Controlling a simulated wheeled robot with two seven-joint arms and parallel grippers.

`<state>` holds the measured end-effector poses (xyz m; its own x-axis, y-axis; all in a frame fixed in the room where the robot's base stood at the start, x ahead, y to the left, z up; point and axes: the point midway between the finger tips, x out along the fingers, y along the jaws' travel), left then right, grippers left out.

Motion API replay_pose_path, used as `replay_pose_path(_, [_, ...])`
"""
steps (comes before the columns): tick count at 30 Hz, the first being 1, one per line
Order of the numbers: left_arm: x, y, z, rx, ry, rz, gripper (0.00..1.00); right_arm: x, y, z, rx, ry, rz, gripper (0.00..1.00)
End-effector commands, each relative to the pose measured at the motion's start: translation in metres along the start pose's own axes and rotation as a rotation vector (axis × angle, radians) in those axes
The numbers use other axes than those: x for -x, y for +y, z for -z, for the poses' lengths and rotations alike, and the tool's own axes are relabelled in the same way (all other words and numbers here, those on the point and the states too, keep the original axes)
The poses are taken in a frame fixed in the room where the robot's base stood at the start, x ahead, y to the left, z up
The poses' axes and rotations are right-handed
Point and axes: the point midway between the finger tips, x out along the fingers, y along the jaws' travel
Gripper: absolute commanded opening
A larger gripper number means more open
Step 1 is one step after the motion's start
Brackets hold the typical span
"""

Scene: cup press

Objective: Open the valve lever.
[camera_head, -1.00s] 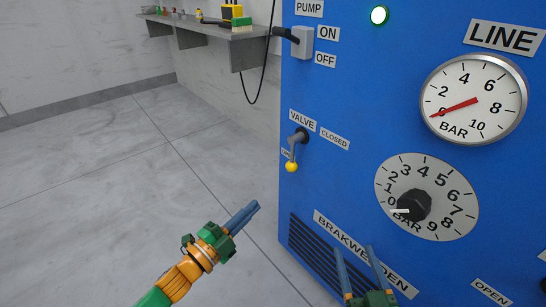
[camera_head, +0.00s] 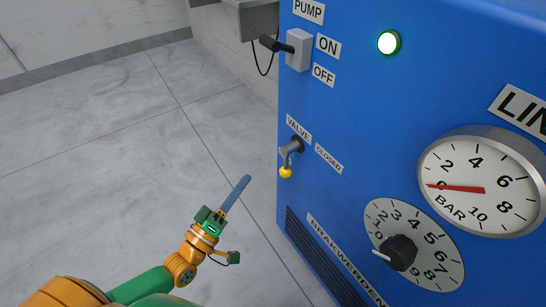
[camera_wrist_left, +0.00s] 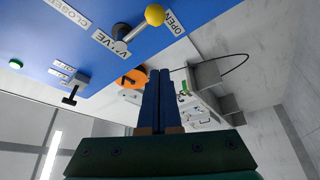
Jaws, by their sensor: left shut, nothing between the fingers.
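The valve lever (camera_head: 289,157) is a grey handle with a yellow ball end (camera_head: 285,172) on the left part of the blue panel. It hangs downward, below the VALVE label (camera_head: 298,129) and left of the CLOSED label (camera_head: 328,158). The left wrist view shows its yellow ball (camera_wrist_left: 154,14) beside the OPEN label (camera_wrist_left: 174,22). My left gripper (camera_head: 246,179) is shut and empty, left of the lever and apart from it. Its blue fingers (camera_wrist_left: 158,75) lie together in the left wrist view. My right gripper is out of view.
The panel also carries a pump switch (camera_head: 298,49), a lit green lamp (camera_head: 389,42), a line gauge (camera_head: 481,181) reading about zero and a black dial knob (camera_head: 398,252). A grey wall shelf (camera_head: 250,20) stands behind. The floor left of the panel is clear.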

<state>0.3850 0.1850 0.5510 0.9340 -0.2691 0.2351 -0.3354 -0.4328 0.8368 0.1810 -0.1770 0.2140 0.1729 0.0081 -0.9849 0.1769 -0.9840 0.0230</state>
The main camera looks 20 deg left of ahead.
Motion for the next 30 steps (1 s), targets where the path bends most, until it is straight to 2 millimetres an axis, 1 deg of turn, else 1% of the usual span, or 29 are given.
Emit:
replay_pose_path(2, [-0.012,-0.001,-0.001,0.000,0.003,-0.004,0.00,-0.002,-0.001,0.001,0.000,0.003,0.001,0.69])
replay_pose_path(7, [-0.049,-0.001,-0.001,-0.004,0.002,-0.007,0.00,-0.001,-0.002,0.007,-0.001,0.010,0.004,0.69])
replay_pose_path(14, [-0.098,-0.001,-0.001,-0.005,0.001,-0.006,0.00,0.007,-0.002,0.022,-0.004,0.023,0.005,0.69])
replay_pose_path(15, [-0.092,-0.002,-0.012,-0.002,-0.003,-0.001,0.00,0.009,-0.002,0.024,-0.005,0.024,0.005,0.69])
replay_pose_path(16, [-0.090,-0.003,-0.017,0.000,-0.003,0.000,0.00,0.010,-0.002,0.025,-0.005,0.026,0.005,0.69])
replay_pose_path(21, [-0.083,-0.002,-0.035,-0.005,-0.003,-0.001,0.00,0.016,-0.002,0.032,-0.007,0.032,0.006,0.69])
replay_pose_path(24, [-0.082,-0.001,-0.039,-0.006,-0.002,-0.002,0.00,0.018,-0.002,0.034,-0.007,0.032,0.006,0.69])
replay_pose_path(30, [-0.081,-0.001,-0.039,-0.007,-0.002,-0.002,0.00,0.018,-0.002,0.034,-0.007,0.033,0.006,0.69])
